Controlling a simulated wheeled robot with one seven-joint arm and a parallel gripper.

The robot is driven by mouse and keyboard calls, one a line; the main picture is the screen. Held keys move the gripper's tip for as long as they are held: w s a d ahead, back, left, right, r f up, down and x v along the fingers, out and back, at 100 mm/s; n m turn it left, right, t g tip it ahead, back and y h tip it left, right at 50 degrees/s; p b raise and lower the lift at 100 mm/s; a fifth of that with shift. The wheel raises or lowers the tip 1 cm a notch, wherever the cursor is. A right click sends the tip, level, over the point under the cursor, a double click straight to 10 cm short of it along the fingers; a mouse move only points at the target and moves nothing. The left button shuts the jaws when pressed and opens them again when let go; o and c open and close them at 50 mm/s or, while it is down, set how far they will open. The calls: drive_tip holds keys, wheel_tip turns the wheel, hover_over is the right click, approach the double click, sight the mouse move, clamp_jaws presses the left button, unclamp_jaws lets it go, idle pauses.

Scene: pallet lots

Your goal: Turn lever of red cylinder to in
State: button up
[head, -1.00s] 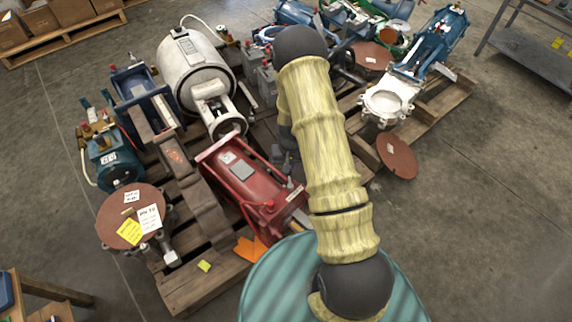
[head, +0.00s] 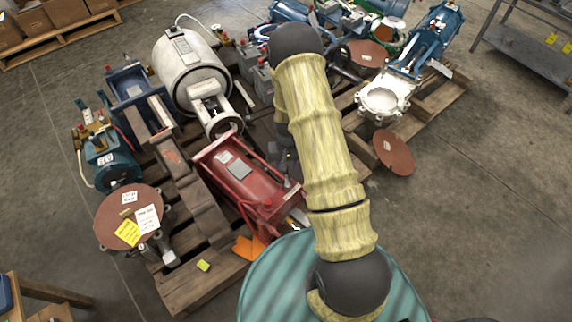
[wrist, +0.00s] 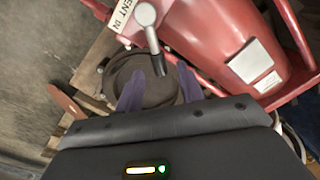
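The red cylinder (head: 246,184) lies on the pallet left of my arm in the head view. In the wrist view its red body (wrist: 225,45) fills the upper right. Its lever (wrist: 152,40) has a round grey knob and a dark handle pointing down toward my gripper. My arm hides the gripper in the head view.
A large white tank (head: 188,75) and blue machines stand behind the red cylinder. A rusty disc (head: 128,218) with notes is at the left. A white-flanged blue valve (head: 384,101) sits on the right pallet (head: 430,100). Open floor lies at the right.

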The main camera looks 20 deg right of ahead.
wheel_tip(320, 180, up, 17)
drive_tip(key=p, duration=0.5)
drive_tip(key=shift+d, duration=0.2)
drive_tip(key=shift+f, duration=0.1)
drive_tip(key=s+a+r+n+t, duration=0.1)
drive_tip(key=s+a+r, duration=0.1)
drive_tip(key=s+r, duration=0.65)
drive_tip(key=s+a+r+n+t, duration=0.2)
drive_tip(key=s+a+r, duration=0.1)
drive_tip(key=s+r, duration=0.5)
wheel_tip(320, 180, up, 31)
drive_tip(key=p, duration=3)
drive_tip(key=shift+w+d, duration=0.2)
drive_tip(key=shift+w, duration=0.1)
drive_tip(key=shift+r, duration=0.1)
